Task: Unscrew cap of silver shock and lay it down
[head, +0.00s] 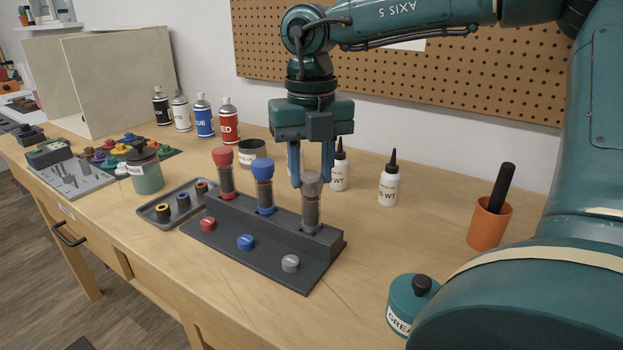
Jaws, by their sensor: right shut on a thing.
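The silver shock (312,211) stands upright at the right end of a dark stand (283,228). Its grey cap (312,177) is at the top of the body; I see no clear gap between them. My right gripper (311,182) points straight down over it and is shut on the cap, one blue finger on each side. A red-topped shock (226,182) and a blue-topped shock (264,195) stand upright to the left. On the stand's low front lie a red disc (207,224), a blue disc (246,242) and a grey disc (290,263). My left gripper is out of view.
Behind the gripper stand white bottles with black nozzles (389,186). A small parts tray (165,224) lies left of the stand. A green grease tub (410,298) and an orange cup (488,224) stand to the right. Bare tabletop (390,240) lies right of the stand.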

